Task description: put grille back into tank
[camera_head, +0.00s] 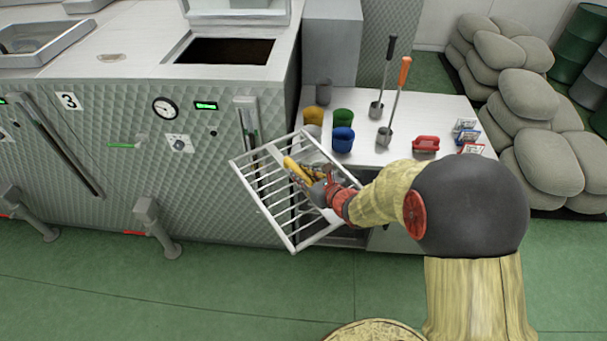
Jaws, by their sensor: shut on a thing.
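The grille (268,188), a white rectangular frame with parallel bars, hangs tilted in the air in front of the steel tank. My gripper (298,168), with yellow fingers, is shut on the grille near its right side. The tank (120,65) has a quilted metal front and a flat top. Its dark rectangular opening (225,51) is on the top, with a raised lid (238,12) behind it. The grille is in front of and below this opening, apart from it. The exact contact of the fingers with the bars is partly hidden.
Right of the tank is a table (368,155) with yellow, green and blue cups (342,139), two long-handled ladles (392,100) and a red object (426,144). Stacked sacks (545,150) stand at right. Posts (155,225) stand before the tank. The green floor in front is clear.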

